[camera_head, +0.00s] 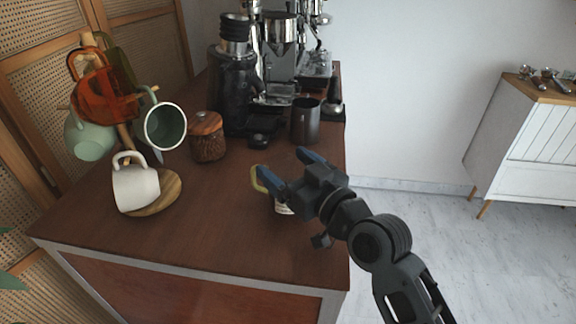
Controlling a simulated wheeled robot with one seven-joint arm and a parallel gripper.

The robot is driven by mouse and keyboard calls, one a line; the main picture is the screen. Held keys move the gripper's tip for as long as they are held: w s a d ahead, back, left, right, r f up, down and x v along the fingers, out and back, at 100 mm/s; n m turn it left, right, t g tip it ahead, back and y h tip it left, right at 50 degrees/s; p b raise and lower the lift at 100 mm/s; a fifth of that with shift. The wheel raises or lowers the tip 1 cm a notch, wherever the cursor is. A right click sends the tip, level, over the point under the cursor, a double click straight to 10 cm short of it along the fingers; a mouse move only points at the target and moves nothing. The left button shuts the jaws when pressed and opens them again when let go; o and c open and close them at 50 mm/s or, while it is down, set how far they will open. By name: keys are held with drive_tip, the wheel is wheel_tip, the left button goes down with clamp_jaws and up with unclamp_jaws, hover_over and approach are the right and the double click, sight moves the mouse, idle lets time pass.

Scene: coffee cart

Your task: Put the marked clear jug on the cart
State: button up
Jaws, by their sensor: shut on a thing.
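My gripper (287,166) is over the front right part of the wooden cart top (225,215), with its blue-tipped fingers apart around something. A yellowish curved handle (258,180) shows left of the fingers, and a small pale body with a label (283,208) shows below them. I take these to be parts of the marked clear jug, held in my gripper; the rest is hidden behind the gripper. I cannot tell whether its base touches the cart top.
A white mug (135,188) on a round board, a mug tree with orange and green cups (165,127), and a wooden jar (207,137) stand left. A grinder (236,85), espresso machine (281,50) and dark metal cup (305,121) stand behind. The front centre is clear.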

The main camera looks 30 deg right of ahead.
drive_tip(key=shift+f+b, duration=0.4)
drive_tip(key=shift+f, duration=0.05)
drive_tip(key=o, duration=0.9)
drive_tip(key=shift+r+p, duration=0.25)
drive_tip(key=shift+p, duration=0.1)
drive_tip(key=s, duration=0.4)
drive_tip(key=s+d+b, duration=0.1)
drive_tip(key=s, duration=0.3)
drive_tip(key=s+d, duration=0.1)
drive_tip(key=s, duration=0.3)
drive_tip(key=shift+r+b, duration=0.4)
